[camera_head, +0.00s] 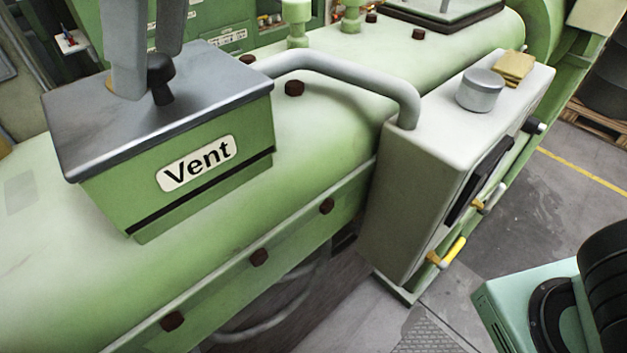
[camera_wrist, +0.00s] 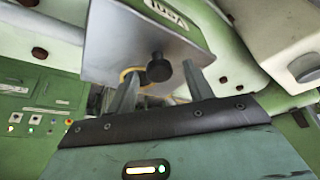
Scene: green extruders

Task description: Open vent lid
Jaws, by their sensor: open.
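The vent box (camera_head: 200,175) is green, with a "Vent" label, on top of the large green barrel. Its flat grey lid (camera_head: 225,88) lies level on the box and looks shut. A black knob (camera_head: 161,78) stands up from the lid. In the wrist view, upside down, the lid (camera_wrist: 110,50) and knob (camera_wrist: 159,68) also show. My gripper (camera_head: 147,75) comes from above, its two grey fingers apart. In the wrist view, my gripper (camera_wrist: 160,70) has one finger on each side of the knob, with gaps visible. I cannot tell whether either finger touches the lid.
A grey pipe (camera_head: 340,65) runs behind the lid to a pale cabinet (camera_head: 415,180) on the right. The cabinet bears a round grey cap (camera_head: 481,90). Brown bolts (camera_head: 293,88) stud the barrel. A lit control panel (camera_wrist: 35,115) shows left in the wrist view.

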